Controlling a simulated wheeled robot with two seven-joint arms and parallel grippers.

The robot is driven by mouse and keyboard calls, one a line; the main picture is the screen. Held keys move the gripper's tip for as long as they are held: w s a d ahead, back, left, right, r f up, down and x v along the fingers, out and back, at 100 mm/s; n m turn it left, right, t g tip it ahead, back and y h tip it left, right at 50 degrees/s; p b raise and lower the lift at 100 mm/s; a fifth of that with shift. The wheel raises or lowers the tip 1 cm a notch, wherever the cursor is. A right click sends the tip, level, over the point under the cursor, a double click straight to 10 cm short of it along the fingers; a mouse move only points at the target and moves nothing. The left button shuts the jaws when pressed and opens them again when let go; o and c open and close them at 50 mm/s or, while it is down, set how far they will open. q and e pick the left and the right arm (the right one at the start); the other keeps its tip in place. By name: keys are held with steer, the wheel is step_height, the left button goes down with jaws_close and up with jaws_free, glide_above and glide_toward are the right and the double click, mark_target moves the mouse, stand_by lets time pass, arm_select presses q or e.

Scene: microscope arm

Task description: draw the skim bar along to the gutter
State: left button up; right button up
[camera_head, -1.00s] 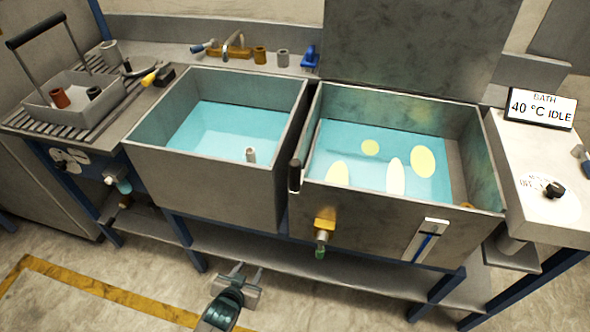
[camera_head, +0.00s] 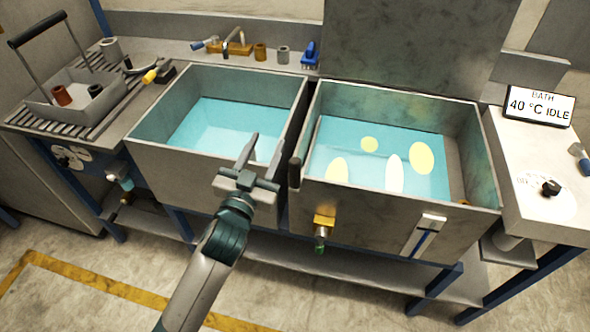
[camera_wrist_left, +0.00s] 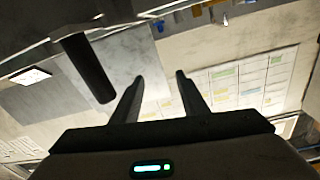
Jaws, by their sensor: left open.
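The skim bar shows mainly as a dark upright handle (camera_head: 295,173) at the front left corner of the right tank (camera_head: 375,215); how the bar runs behind it is hard to make out. The handle also shows as a dark cylinder in the left wrist view (camera_wrist_left: 86,68), up and left of the fingers. Yellow patches (camera_head: 422,157) float on the blue water. The gutter seems to be the grey strip (camera_head: 455,168) at that tank's right end. My left gripper (camera_head: 265,150) is open and empty, just left of the handle, before the left tank. My right gripper is out of view.
The left tank (camera_head: 205,175) holds blue water. A yellow valve (camera_head: 324,222) sticks out of the right tank's front. A display (camera_head: 540,106) reads 40 °C IDLE. A wire-handled basket (camera_head: 75,95) stands at far left. The floor in front is free.

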arm_select(q)
steer(key=s+d+r+m+g+h, duration=0.2)
steer(key=d+r+m+g+h, duration=0.1)
steer(key=d+r+m+h, duration=0.7)
steer(key=s+d+r+m+g+h, duration=0.3)
steer(key=d+r+m+h, duration=0.3)
steer(key=r, duration=0.6)
steer(key=s+d+m+g+y, duration=0.2)
steer(key=s+d+m+g, duration=0.85)
steer(key=m+g, duration=0.7)
steer(key=w+a+f+t+y, duration=0.1)
steer(key=a+f+y, duration=0.2)
steer(key=f+y, duration=0.25)
steer(key=w+a+f+y, duration=0.2)
steer(key=a+f+y, duration=0.2)
steer(key=f+y, duration=0.15)
steer(key=w+a+r+n+t+y, duration=0.2)
steer(key=w+a+t+y, duration=0.2)
steer(key=w+a+y, duration=0.3)
steer(key=w+a, duration=0.2)
steer(key=a, duration=0.3)
steer(key=shift+w+a+y, duration=0.2)
steer(key=shift+a+y, duration=0.2)
